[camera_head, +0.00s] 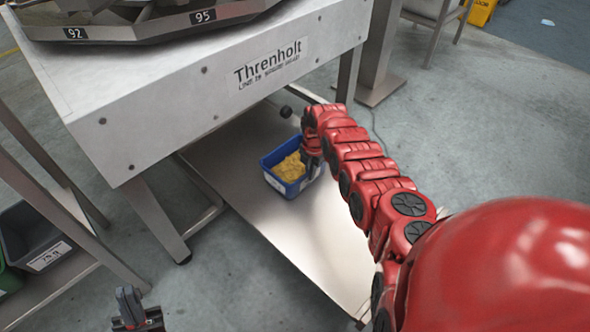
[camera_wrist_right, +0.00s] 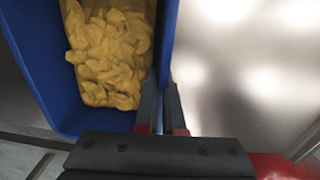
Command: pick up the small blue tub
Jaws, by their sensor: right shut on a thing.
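The small blue tub (camera_head: 273,180) holds yellow crisp-like pieces and stands on the metal shelf under the weigher, in the middle of the head view. In the right wrist view the tub (camera_wrist_right: 40,85) fills the left side, its yellow contents (camera_wrist_right: 108,50) inside. My right gripper (camera_wrist_right: 160,90) is shut on the tub's right wall, with one finger inside and one outside. In the head view the right gripper (camera_head: 312,165) is partly hidden by its own arm. My left gripper (camera_head: 130,300) is low at the left, away from the tub; its finger gap is not clear.
The metal shelf (camera_head: 235,150) has bare room around the tub. The Threnholt weigher housing (camera_head: 180,100) overhangs behind it, with legs on both sides. A grey bin (camera_head: 28,240) and a green bin (camera_head: 8,280) stand on a rack at the left.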

